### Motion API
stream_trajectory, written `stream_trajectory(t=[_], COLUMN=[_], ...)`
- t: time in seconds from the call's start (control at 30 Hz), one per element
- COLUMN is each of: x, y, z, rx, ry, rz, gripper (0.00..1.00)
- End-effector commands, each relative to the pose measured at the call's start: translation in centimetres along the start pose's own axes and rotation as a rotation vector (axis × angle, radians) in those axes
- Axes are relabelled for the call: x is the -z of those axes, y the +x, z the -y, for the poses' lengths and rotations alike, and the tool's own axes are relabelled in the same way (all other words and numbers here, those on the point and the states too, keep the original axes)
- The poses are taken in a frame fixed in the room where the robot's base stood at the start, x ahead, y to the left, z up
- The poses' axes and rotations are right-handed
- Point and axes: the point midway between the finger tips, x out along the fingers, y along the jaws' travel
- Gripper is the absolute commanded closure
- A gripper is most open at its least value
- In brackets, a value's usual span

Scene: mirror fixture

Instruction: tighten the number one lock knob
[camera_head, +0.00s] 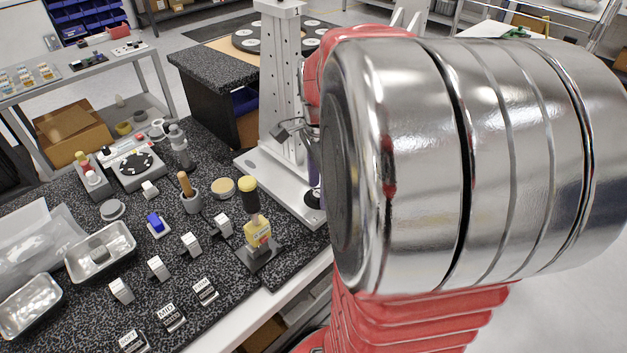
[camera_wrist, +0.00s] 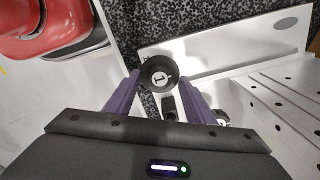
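In the head view a dark knob (camera_head: 316,201) shows at the right end of the fixture's pale base plate (camera_head: 262,176), just below a purple finger of my gripper (camera_head: 314,172). My metallic arm hides the rest there. The fixture's pale column (camera_head: 284,70) rises behind.
A perforated plate (camera_wrist: 275,105) stands right of the knob in the wrist view. Metal trays (camera_head: 100,252) and several small blocks cover the speckled bench.

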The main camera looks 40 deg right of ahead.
Motion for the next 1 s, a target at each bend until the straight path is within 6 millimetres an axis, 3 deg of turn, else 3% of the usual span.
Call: stream_trajectory(t=[0.27,0.47,1.0], x=[0.0,0.0,0.0], y=[-0.1,-1.6,-10.6], z=[0.0,0.1,0.1], rx=[-0.001,0.001,0.002], ry=[0.0,0.0,0.0], rz=[0.0,-0.001,-0.001], gripper=[0.51,0.51,0.51])
